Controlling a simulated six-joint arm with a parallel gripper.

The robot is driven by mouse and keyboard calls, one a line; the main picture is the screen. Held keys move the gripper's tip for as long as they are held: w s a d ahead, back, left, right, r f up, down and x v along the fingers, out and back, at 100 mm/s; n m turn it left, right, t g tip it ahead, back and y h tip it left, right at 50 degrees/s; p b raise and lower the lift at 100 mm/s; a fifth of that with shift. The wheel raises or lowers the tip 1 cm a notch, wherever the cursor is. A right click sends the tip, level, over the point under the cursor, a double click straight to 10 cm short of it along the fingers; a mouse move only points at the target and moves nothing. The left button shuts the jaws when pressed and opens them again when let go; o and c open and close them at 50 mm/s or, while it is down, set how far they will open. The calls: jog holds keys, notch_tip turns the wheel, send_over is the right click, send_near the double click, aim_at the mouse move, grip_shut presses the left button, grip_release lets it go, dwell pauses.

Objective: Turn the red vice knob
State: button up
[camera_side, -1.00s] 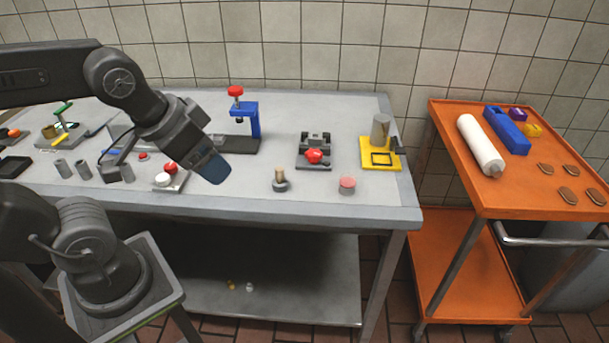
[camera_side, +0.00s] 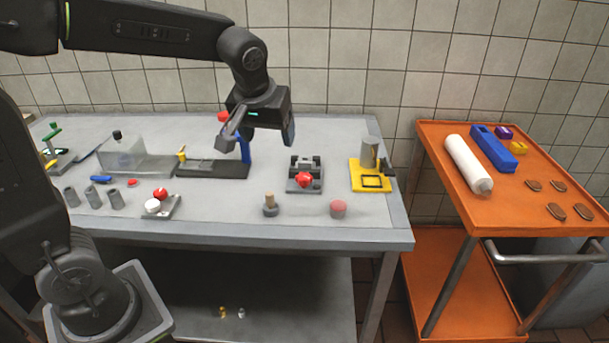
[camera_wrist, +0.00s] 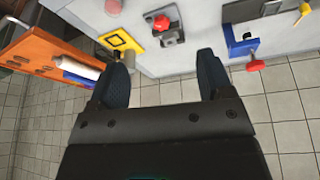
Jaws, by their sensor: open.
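A small grey vice (camera_side: 306,164) with a red knob (camera_side: 304,180) on its front stands on the table, right of centre. In the wrist view the vice (camera_wrist: 172,36) and its red knob (camera_wrist: 161,22) lie beyond my fingers, near the top. My gripper (camera_side: 260,132) is open and empty. It is above the table, up and left of the vice in the side view, apart from it. In the wrist view its two dark blue fingers (camera_wrist: 165,62) are spread wide with nothing between them.
A blue stand with a red top knob (camera_side: 223,117) is partly behind my gripper. A yellow fixture (camera_side: 370,176) with a grey cylinder stands right of the vice. A wooden-topped peg (camera_side: 270,206) and a red-topped puck (camera_side: 338,209) sit in front. An orange cart (camera_side: 450,215) stands at right.

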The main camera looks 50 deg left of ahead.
aim_at(304, 176)
jog(key=w+a+f+n+g+y, duration=0.1)
jog(key=w+a+f+n, duration=0.2)
jog(key=w, duration=0.4)
jog(key=w+a+f+n+g+y, duration=0.1)
jog(key=w+f+n, duration=0.1)
jog(key=w+f, duration=0.45)
jog(key=shift+t, duration=0.3)
jog(key=x, duration=1.3)
jog(key=shift+w+d+f, duration=0.2)
jog(key=shift+w+d, duration=0.05)
jog(key=shift+c, duration=0.2)
jog(key=c, duration=0.9)
